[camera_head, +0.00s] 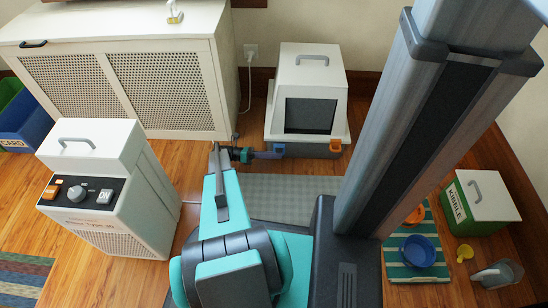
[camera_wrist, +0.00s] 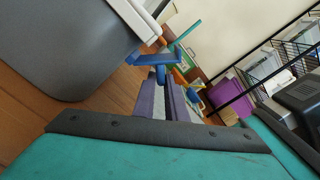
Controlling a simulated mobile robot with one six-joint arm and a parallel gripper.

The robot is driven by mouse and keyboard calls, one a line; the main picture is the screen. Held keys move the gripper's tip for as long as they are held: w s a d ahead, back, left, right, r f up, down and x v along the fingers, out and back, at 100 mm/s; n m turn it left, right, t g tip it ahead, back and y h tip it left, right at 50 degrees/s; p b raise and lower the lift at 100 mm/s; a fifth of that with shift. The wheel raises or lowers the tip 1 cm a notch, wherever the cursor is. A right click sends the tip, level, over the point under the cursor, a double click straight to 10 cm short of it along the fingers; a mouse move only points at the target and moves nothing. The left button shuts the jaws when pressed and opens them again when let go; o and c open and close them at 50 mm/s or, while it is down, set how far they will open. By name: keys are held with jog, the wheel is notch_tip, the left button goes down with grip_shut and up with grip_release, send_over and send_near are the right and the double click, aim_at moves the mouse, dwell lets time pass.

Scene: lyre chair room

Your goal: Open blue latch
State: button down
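The blue latch (camera_head: 278,149) is on the front lower edge of a white hooded litter box (camera_head: 284,66), at the left corner. My gripper (camera_head: 266,154) is low in front of the box, its fingertips at the latch. In the wrist view, the blue latch (camera_wrist: 170,51) lies just past the fingertips (camera_wrist: 160,82). The two purple fingers stand apart with pale pads between them. A blue part of the latch shows near the gap. I cannot tell whether the fingers touch it. An orange latch (camera_head: 335,144) is at the box's right front corner.
A white cabinet with woven panels (camera_head: 160,85) stands left of the box. A white appliance with knobs (camera_head: 105,190) stands at the left. A striped mat with a blue bowl (camera_head: 418,250) and a kibble container (camera_head: 480,200) are at the right. Wooden floor lies between them.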

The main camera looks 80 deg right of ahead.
jog(key=shift+a, duration=0.25)
jog(key=shift+s+d, duration=0.15)
jog(key=shift+d, duration=0.45)
dwell(0.5)
jog(key=c, duration=1.8)
grip_release()
jog(key=shift+c, duration=0.2)
jog(key=shift+w, duration=0.25)
jog(key=w+p, duration=0.1)
jog(key=w, duration=0.2)
jog(key=w+a+p, duration=0.1)
jog(key=w, duration=0.3)
jog(key=w+p, duration=0.2)
jog(key=w, duration=0.2)
jog(key=shift+a, duration=0.2)
jog(key=shift+w+a+b, duration=0.15)
jog(key=shift+w+b, duration=0.65)
jog(key=shift+w, duration=0.35)
